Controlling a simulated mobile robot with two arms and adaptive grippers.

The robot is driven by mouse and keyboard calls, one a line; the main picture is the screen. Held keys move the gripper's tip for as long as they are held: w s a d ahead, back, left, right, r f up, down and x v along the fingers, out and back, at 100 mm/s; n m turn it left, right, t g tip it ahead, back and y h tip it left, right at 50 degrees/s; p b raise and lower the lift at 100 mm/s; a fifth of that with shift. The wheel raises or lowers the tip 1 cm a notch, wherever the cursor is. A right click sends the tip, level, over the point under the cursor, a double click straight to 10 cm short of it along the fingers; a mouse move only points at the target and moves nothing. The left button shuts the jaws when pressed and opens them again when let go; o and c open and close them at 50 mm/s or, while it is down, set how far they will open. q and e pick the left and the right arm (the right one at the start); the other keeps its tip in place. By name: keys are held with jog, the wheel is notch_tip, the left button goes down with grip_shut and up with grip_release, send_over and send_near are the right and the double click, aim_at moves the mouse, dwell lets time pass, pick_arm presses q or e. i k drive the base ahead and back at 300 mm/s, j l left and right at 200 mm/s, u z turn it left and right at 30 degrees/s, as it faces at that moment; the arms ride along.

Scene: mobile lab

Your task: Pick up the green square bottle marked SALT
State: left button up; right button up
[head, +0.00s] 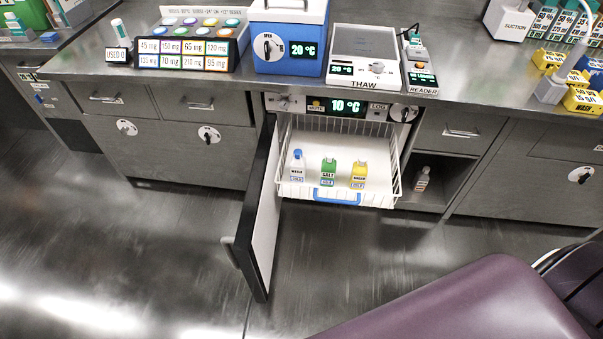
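The green square bottle marked SALT (328,172) stands upright in the middle of a pulled-out white wire basket (384,193). A white bottle with a blue cap (297,167) stands to its left and a yellow bottle (359,175) to its right, each apart from it. The basket has a blue handle (337,196) at its front and sits in an under-counter fridge whose display reads 10 °C. Neither of my grippers shows in the head view.
The open fridge door (261,215) sticks out to the left of the basket. A purple rounded surface (450,305) fills the lower right. A bottle (422,179) stands in an open cubby right of the fridge. The floor before the basket is clear.

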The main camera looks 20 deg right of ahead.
aim_at(329, 167)
jog(key=i+l, duration=0.15)
jog(key=l, duration=0.2)
jog(key=i+l+u, duration=0.1)
jog(key=l, duration=0.25)
jog(key=i+l, duration=0.1)
jog(key=l, duration=0.25)
jog(key=i+l, duration=0.15)
jog(key=l, duration=0.2)
jog(key=u, duration=0.05)
